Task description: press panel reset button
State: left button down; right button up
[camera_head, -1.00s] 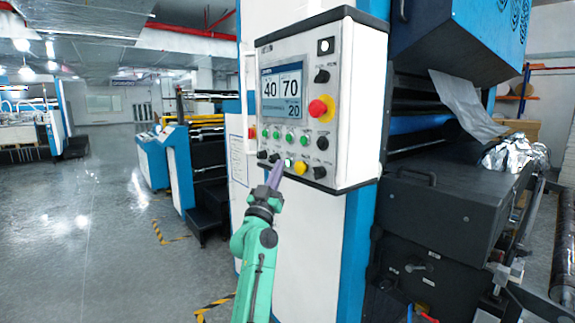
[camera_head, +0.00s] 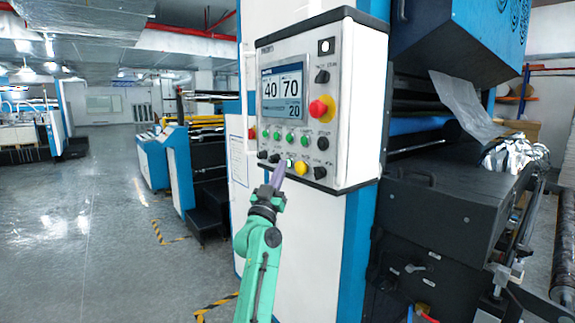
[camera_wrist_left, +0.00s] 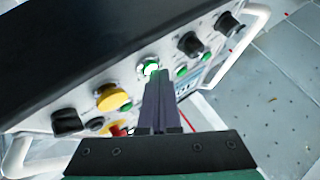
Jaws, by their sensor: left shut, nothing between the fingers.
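The control panel (camera_head: 300,47) is a white box on the machine, with a screen reading 40, 70 and 20. A small round button (camera_head: 290,163) in its bottom row shows whitish green; in the left wrist view it glows white and green (camera_wrist_left: 150,67). I cannot read its label. My left gripper (camera_head: 281,167) is shut and empty, its fingers pointing up at this button. In the left wrist view the fingertips (camera_wrist_left: 157,80) are right at the button's edge; whether they touch it I cannot tell. My right gripper is in neither view.
A yellow button (camera_head: 301,168) sits just right of the lit one, with black knobs (camera_head: 274,158) on the left. A red emergency knob (camera_head: 319,108) and a row of green buttons (camera_head: 291,138) lie above. Open floor (camera_head: 90,220) is at the left.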

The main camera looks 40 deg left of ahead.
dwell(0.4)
pick_arm(q)
jog(key=shift+s+a, duration=0.2)
jog(key=shift+s, duration=0.5)
jog(key=s, duration=0.1)
jog(key=s+a, duration=0.1)
jog(key=s, duration=0.2)
jog(key=shift+s+a, duration=0.25)
jog(key=shift+s, duration=0.15)
jog(key=shift+f, duration=0.15)
dwell(0.4)
